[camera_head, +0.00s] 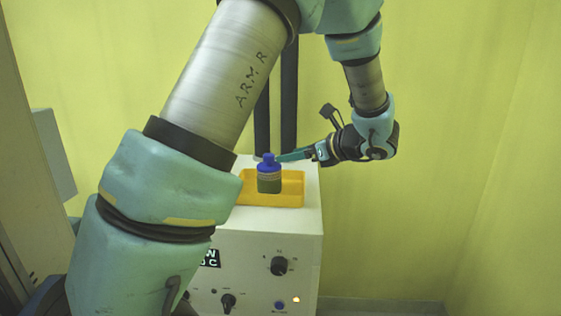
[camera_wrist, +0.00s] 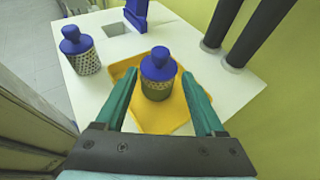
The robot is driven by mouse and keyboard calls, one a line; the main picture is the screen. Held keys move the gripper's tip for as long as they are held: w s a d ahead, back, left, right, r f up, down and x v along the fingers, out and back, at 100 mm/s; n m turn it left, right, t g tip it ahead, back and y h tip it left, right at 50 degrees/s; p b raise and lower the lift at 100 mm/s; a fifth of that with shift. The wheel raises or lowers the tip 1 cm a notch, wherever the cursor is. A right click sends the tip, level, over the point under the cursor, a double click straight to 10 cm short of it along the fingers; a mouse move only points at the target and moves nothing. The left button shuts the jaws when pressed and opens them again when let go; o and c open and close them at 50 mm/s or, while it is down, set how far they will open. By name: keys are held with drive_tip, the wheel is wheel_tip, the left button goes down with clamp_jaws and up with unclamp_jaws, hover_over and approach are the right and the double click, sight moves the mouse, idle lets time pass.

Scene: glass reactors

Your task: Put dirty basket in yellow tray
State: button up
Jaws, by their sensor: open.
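The dirty basket (camera_head: 269,180), dark green-brown with a blue cap, stands upright inside the yellow tray (camera_head: 291,188). In the wrist view the dirty basket (camera_wrist: 157,88) rests in the yellow tray (camera_wrist: 172,121), its base partly hidden by its own body. My gripper (camera_head: 281,157) reaches in from the right at the height of the blue cap. In the wrist view my gripper (camera_wrist: 160,75) is open, with one teal finger on each side of the basket and gaps visible between them and it.
A cleaner grey mesh basket (camera_wrist: 83,52) with a blue cap stands on the white surface (camera_wrist: 95,94) left of the tray. A square opening (camera_wrist: 117,28) and a blue upright part (camera_wrist: 137,12) lie beyond. Two dark posts (camera_wrist: 228,35) rise at the right. Knobs (camera_head: 279,266) are on the cabinet front.

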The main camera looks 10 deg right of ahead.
drive_tip(key=v, duration=0.5)
drive_tip(key=s+a+f+n+g, duration=0.1)
drive_tip(key=a+f+n+g, duration=0.1)
drive_tip(key=a, duration=0.2)
drive_tip(key=s+a+f+n+g, duration=0.1)
drive_tip(key=a+f+n+g, duration=0.1)
drive_tip(key=a, duration=0.3)
drive_tip(key=s+a+f+n+g+h, duration=0.1)
drive_tip(key=a+f+n+g, duration=0.2)
drive_tip(key=a+n, duration=0.1)
drive_tip(key=shift+s+a+b, duration=0.35)
drive_tip(key=shift+a, duration=0.3)
drive_tip(key=s+a+f+n+h, duration=0.2)
drive_tip(key=s+a+n+h, duration=0.1)
drive_tip(key=n, duration=0.6)
drive_tip(key=s+a+f+n+g+h, duration=0.1)
drive_tip(key=s+a+f+n+h, duration=0.2)
drive_tip(key=a+n, duration=0.3)
drive_tip(key=s+n+h, duration=0.1)
drive_tip(key=n, duration=0.3)
drive_tip(key=shift+a+g+h, duration=0.3)
drive_tip(key=shift+a+h, duration=0.05)
drive_tip(key=shift+h, duration=0.05)
drive_tip(key=shift+s, duration=0.15)
